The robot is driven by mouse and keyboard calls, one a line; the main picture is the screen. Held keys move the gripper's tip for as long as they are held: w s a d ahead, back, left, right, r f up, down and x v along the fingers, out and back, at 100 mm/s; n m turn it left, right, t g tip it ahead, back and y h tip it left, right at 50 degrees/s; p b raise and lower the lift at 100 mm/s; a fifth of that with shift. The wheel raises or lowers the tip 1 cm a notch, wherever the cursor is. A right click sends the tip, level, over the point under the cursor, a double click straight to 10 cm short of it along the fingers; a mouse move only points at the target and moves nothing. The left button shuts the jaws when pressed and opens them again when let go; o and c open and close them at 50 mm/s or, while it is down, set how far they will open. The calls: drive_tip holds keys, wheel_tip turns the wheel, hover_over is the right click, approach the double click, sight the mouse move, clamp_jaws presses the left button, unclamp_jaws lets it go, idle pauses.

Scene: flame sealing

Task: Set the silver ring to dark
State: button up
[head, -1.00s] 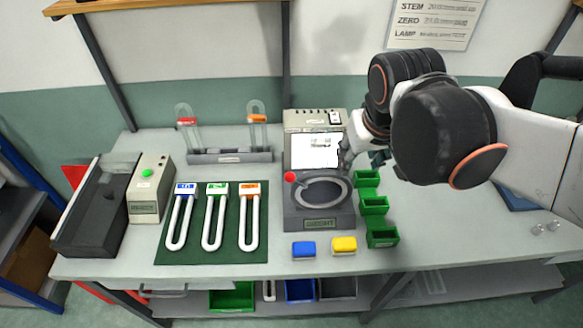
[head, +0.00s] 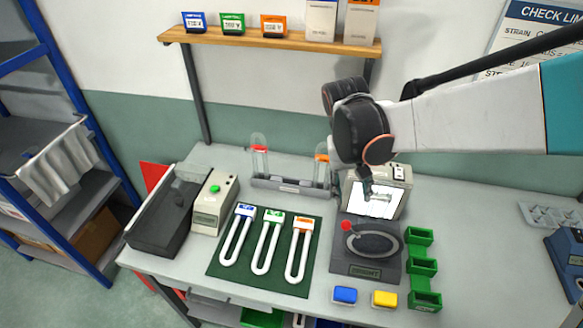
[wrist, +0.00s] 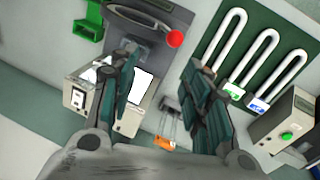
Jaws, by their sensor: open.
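The silver ring (head: 374,243) lies around a dark oval centre on top of a dark grey unit (head: 366,267). A red knob (head: 347,226) sits at the ring's left side. The label on the unit's front reads BRIGHT (head: 365,273). My gripper (head: 367,192) is open and empty, above and behind the ring, in front of the lit white screen (head: 385,205). In the wrist view the scene is turned over. There the open fingers of my gripper (wrist: 160,62) have the red knob (wrist: 174,39) beyond them, apart from it.
Green bins (head: 422,266) stand right of the unit. A blue block (head: 345,295) and a yellow block (head: 384,299) lie in front. A green mat (head: 226,275) with white U-shaped tubes lies left. A tube rack (head: 290,185) stands behind. The right bench is mostly clear.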

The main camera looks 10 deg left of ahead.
sight(346, 222)
drive_tip(key=f+b, duration=0.3)
drive_tip(key=f, duration=0.1)
drive_tip(key=s+f+b, duration=0.1)
drive_tip(key=f+b, duration=0.2)
drive_tip(key=f, duration=0.1)
drive_tip(key=f+b, duration=0.3)
drive_tip(key=f, duration=0.2)
drive_tip(key=shift+s+d, duration=0.25)
drive_tip(key=shift+c, duration=0.6)
drive_tip(key=shift+d, duration=0.1)
clamp_jaws()
